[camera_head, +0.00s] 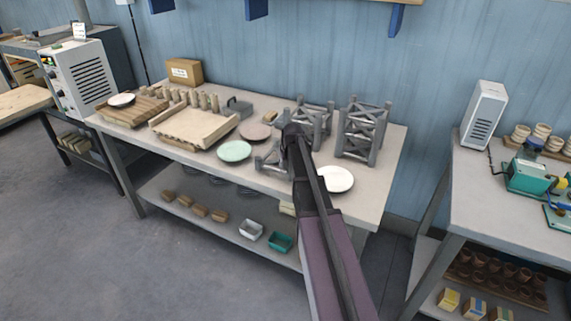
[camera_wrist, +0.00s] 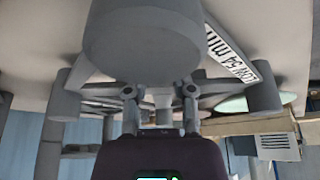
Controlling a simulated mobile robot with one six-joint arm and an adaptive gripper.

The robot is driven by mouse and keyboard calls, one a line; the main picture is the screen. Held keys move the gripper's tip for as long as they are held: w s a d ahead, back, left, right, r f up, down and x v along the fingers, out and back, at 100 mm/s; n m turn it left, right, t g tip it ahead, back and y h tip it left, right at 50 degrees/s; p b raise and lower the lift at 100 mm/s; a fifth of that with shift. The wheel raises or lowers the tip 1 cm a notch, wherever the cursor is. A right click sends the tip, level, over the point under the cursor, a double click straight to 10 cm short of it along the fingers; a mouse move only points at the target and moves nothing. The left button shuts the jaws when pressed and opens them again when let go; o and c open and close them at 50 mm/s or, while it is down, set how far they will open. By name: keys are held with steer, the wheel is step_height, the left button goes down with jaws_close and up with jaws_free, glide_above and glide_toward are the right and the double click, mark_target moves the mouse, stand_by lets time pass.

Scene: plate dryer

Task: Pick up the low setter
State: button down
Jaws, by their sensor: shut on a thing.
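The low setter (camera_head: 268,160) is a short grey frame with thick round posts, partly hidden behind my arm at the front of the table. In the wrist view one of its posts (camera_wrist: 145,38) fills the top centre, and a white label (camera_wrist: 232,55) reading "LOW 54 MM" shows upside down on its side. My gripper (camera_head: 291,140) is shut on the low setter; its two fingers (camera_wrist: 160,92) meet the setter just below the big post. I cannot tell whether the setter is clear of the table.
A tall setter (camera_head: 363,130) and a middle-sized setter (camera_head: 318,116) stand close behind. A white plate (camera_head: 335,179) lies just right of my arm. A green plate (camera_head: 234,151) and a pink plate (camera_head: 255,131) lie left, beside a wooden tray (camera_head: 194,128).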

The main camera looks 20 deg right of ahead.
steer(key=shift+r+p, duration=0.4)
steer(key=shift+r, duration=0.3)
steer(key=s, duration=0.5)
steer(key=s+d+r+p, duration=0.1)
steer(key=s, duration=0.4)
steer(key=s+d+r, duration=0.1)
steer(key=s, duration=0.5)
steer(key=shift+p, duration=0.4)
step_height(320, 180, up, 3)
steer(key=p, duration=0.3)
steer(key=shift+r, duration=0.1)
steer(key=shift+w, duration=0.15)
